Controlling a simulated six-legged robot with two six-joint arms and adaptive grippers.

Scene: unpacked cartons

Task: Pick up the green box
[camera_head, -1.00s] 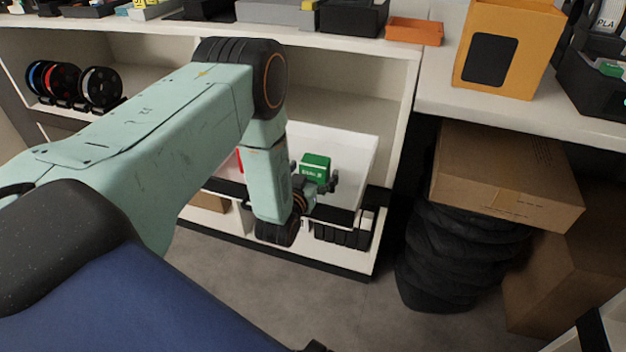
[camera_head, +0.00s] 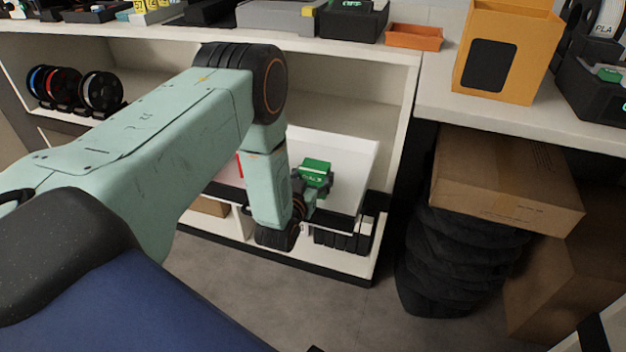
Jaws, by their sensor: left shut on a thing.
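The green box (camera_head: 316,167) is small, with pale lettering on its front. It is at a white bin (camera_head: 352,152) on the shelf unit, in the middle of the view. My left gripper (camera_head: 318,184) is shut on the green box, with its dark fingers across the box's lower front. I cannot tell whether the box is clear of the bin's floor. My left arm reaches in from the left and hides part of the bin. My right gripper is not in view.
A red item (camera_head: 240,165) shows beside my forearm. An orange tray (camera_head: 414,37) and a yellow-orange box (camera_head: 507,50) stand on the counters above. The grey floor in front is clear.

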